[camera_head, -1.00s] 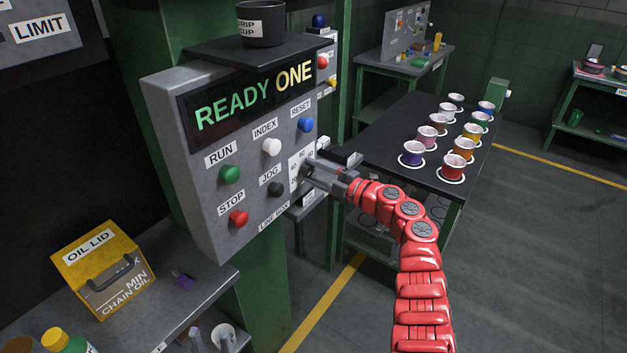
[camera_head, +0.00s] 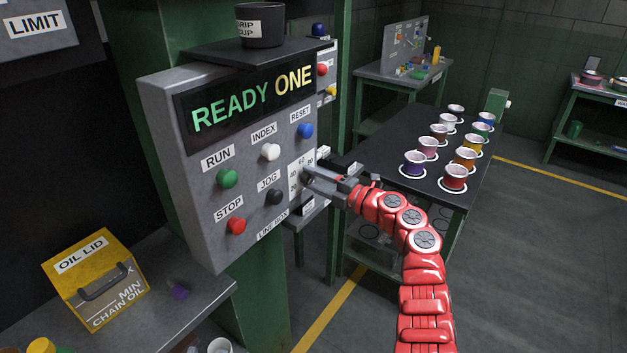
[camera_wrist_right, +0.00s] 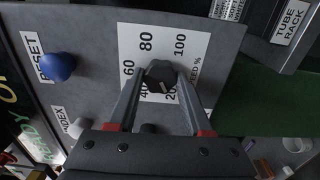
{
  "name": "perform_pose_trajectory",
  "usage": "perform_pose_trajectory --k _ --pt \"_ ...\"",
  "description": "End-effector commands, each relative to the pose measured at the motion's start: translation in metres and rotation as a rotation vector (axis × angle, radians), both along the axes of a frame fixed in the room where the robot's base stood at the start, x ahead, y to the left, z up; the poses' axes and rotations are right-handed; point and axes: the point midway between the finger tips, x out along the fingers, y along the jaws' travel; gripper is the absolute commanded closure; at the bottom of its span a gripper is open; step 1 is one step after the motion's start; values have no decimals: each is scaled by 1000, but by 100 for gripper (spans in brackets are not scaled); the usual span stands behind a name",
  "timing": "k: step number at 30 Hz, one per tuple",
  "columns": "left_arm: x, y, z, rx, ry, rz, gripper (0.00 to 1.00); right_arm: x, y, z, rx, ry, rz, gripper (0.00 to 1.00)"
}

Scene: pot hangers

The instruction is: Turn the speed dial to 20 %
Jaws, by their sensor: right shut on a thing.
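The speed dial (camera_wrist_right: 158,72) is a dark knob on a white scale plate (camera_wrist_right: 192,47) marked 20 to 100, at the right side of the grey line box (camera_head: 187,225). A short pale mark shows on the knob's lower side in the right wrist view, towards the partly covered 20. The right gripper (camera_wrist_right: 160,86) has one finger on each side of the knob and is shut on it. In the head view the right gripper (camera_head: 308,176) reaches the plate from the right and mostly hides the dial. My left gripper is out of view.
Close by on the box are the blue RESET (camera_head: 305,130), white INDEX (camera_head: 270,152), dark JOG (camera_head: 274,197), green RUN (camera_head: 227,178) and red STOP (camera_head: 236,226) buttons. A black table (camera_head: 400,129) with several paint cups stands behind my right arm.

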Motion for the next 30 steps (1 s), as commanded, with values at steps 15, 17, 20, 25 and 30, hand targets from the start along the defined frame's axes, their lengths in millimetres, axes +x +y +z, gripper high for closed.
perform_pose_trajectory --k 15,17,20,25,30 --pt "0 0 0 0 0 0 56 0 -1 -1 -1 1 0 20" --pt "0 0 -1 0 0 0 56 -2 -4 -1 -2 1 -2 20" --pt "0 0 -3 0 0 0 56 -9 -14 -4 -2 2 -3 20" --pt "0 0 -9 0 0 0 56 -32 -45 -6 -7 2 -2 20" --pt "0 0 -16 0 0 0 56 -59 -83 -6 -6 2 -2 20"
